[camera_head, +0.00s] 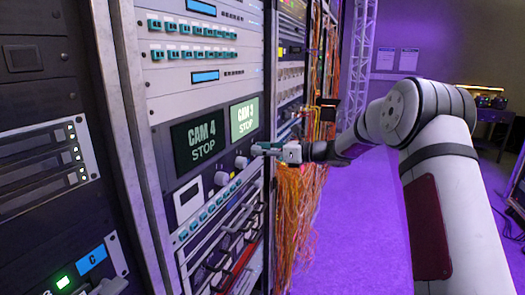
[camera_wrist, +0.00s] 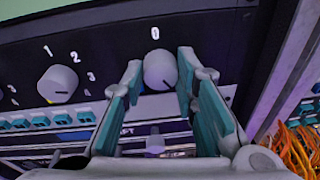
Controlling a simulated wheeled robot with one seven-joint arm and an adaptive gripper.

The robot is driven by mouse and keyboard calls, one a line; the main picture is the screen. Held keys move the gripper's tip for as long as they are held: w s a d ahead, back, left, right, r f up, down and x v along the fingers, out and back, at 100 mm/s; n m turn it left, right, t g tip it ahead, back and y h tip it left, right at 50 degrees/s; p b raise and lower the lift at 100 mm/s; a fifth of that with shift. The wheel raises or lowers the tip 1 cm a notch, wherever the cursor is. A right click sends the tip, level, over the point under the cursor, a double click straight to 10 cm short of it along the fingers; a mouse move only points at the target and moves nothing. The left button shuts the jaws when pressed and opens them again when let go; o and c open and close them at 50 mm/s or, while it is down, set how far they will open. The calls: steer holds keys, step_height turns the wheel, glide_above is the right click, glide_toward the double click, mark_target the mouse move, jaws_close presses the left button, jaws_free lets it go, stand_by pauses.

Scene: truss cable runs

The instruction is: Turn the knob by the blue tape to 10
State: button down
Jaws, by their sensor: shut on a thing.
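My gripper (camera_wrist: 158,85) has teal finger pads on either side of a round white knob (camera_wrist: 160,70) at the right end of the panel. It is shut on this knob. A "0" is printed above the knob, and a small dark mark shows at its lower right edge. The rest of its scale is hidden by my fingers. A second white knob (camera_wrist: 58,84) is to the left, with "1", "2" and "3" around it and a bit of yellow at its lower left. In the head view, my gripper (camera_head: 262,149) is at the panel's right end.
A row of teal buttons (camera_head: 208,210) runs below. Orange cables (camera_head: 300,205) hang at the right of the rack. The purple floor (camera_head: 355,225) right of the rack is clear.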

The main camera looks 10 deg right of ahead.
steer(key=shift+m, duration=0.3)
steer(key=c, duration=1.3)
jaws_free()
steer(key=shift+d, duration=0.1)
steer(key=v, duration=1.2)
steer(key=shift+f, duration=0.1)
